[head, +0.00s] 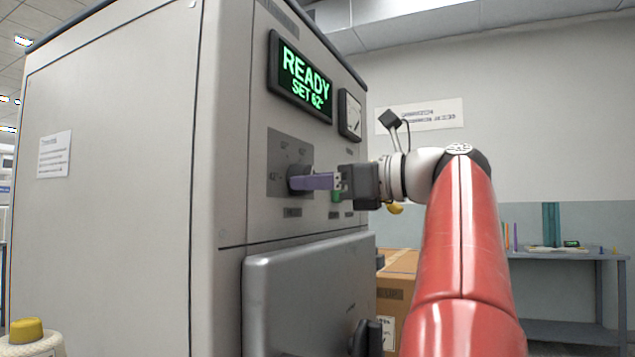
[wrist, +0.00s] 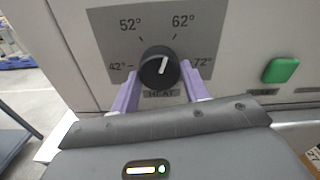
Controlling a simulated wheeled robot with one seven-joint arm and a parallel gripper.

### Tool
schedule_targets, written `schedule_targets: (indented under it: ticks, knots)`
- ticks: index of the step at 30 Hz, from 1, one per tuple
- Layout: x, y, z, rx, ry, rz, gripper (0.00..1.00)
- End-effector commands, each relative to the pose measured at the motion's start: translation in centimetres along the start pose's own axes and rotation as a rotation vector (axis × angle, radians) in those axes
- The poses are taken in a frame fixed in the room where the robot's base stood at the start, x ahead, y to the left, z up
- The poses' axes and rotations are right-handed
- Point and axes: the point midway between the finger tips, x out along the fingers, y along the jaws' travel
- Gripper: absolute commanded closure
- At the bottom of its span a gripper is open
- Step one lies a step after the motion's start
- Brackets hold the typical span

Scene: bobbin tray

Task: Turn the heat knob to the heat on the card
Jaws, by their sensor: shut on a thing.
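The black heat knob (wrist: 153,77) sits on a grey dial plate (wrist: 107,32) marked 42°, 52°, 62° and 72°. Its white line points up and slightly right, between the 52° and 62° marks and nearer 62°. My gripper (wrist: 160,76) has its purple fingers on either side of the knob, shut on it. In the head view my gripper (head: 306,182) reaches the knob from the right and partly hides it. The green display (head: 305,78) reads READY, SET 62°. A white paper (head: 54,155) is on the machine's left side; its print is too small to read.
A green button (wrist: 281,70) is right of the knob. A framed white dial or card (head: 350,114) hangs beside the display, unreadable. Below is a grey door (head: 300,290) with a dark handle. A cardboard box (head: 398,262) and a table (head: 570,256) stand at right.

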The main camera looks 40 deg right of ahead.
Motion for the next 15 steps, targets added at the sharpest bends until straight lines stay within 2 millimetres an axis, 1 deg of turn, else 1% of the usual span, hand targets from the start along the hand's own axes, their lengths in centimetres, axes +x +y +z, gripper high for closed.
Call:
schedule_targets:
  ticks: [15]
  knots:
    - [0.05,-0.1,0.04,-0.479,-0.001,0.002,0.78]
